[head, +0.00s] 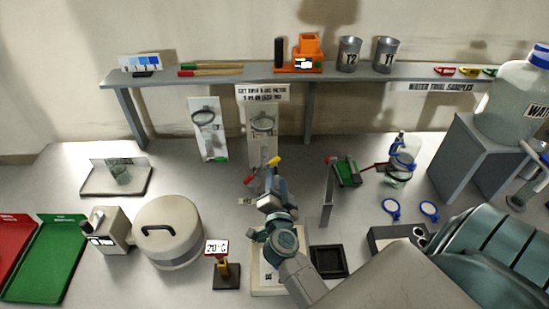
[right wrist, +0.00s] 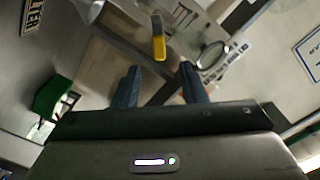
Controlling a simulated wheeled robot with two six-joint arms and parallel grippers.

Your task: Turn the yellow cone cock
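The yellow cone cock (head: 274,162) shows in the head view just beyond the tips of my right gripper (head: 269,179), in front of the white stand panel. In the right wrist view the yellow cock (right wrist: 158,38) is upright in the picture, ahead of the two dark blue fingers. The right gripper (right wrist: 160,82) is open there, with the fingers apart and nothing between them. The cock appears apart from the fingers. My gripper hides part of the apparatus under the cock in the head view. My left gripper is in neither view.
A red-tipped part (head: 248,180) sits left of the gripper. A grey post (head: 327,200) and a green block (head: 347,172) stand to the right. A lidded round pot (head: 168,232) and a 20°C sign (head: 216,248) are at left. A shelf (head: 200,76) spans the back.

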